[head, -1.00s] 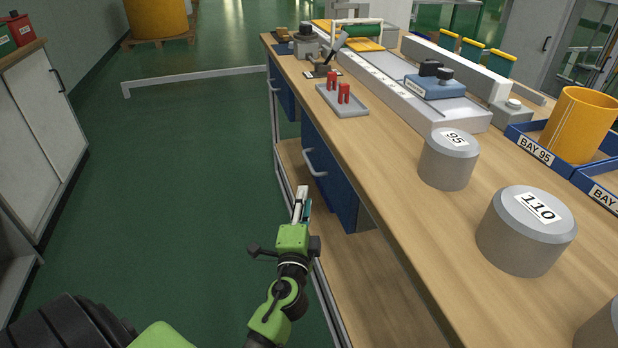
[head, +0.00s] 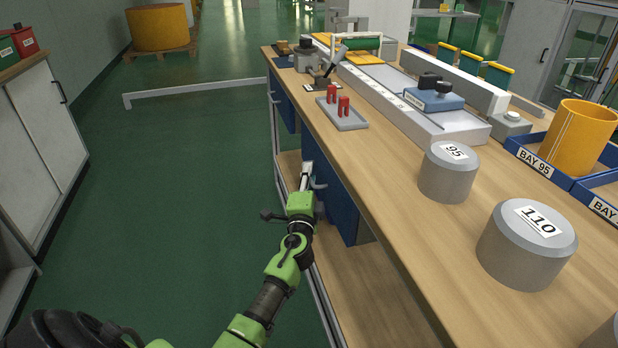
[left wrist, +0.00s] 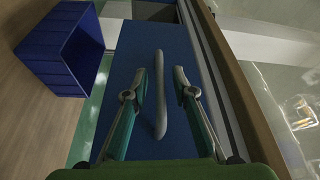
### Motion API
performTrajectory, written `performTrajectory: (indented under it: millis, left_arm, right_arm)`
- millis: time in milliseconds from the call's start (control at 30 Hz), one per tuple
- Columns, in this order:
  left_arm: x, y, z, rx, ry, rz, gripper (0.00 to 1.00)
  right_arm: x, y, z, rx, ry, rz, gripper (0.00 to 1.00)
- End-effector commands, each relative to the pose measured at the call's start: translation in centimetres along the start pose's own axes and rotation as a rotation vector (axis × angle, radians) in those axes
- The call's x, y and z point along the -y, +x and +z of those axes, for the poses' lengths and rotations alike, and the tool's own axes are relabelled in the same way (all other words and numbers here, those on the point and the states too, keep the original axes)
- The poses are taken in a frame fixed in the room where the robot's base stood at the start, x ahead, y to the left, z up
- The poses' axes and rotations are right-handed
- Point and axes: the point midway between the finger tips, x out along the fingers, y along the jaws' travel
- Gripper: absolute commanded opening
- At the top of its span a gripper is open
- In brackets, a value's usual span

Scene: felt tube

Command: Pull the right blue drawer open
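The right blue drawer (head: 345,205) is under the near part of the bench and appears closed. Its pale bar handle (head: 319,185) is partly hidden by my gripper in the head view. My left gripper (head: 307,172) is at the drawer front. In the left wrist view the blue drawer front (left wrist: 180,45) fills the middle. There the handle (left wrist: 160,95) runs between my two spread fingers, with a gap visible on each side. Whether the fingers reach around the bar in depth is hard to tell. My right gripper is not in view.
The wooden bench top (head: 390,190) holds grey weights marked 95 (head: 447,175) and 110 (head: 525,250), and a tray with red pegs (head: 343,118). Another blue drawer (head: 283,103) is farther along. A lower wooden shelf (head: 365,300) lies below.

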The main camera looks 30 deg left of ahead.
Motion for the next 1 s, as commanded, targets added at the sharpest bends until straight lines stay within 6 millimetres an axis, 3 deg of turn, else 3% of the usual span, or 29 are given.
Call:
performTrajectory:
  millis: [267, 367, 733, 1000]
  left_arm:
    - [0.0, 0.1, 0.0, 0.0, 0.0, 0.0, 0.25]
    - [0.0, 0.1, 0.0, 0.0, 0.0, 0.001, 0.0]
    - [0.1, -0.1, 0.6, 0.001, 0.001, 0.001, 0.0]
    - [0.6, -1.5, 3.8, 0.001, 0.004, 0.003, 0.0]
  right_arm:
    - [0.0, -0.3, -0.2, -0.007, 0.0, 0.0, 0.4]
    - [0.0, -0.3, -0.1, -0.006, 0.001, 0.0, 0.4]
    - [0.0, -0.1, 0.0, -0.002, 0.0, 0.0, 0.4]
    - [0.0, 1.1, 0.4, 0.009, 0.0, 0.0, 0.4]
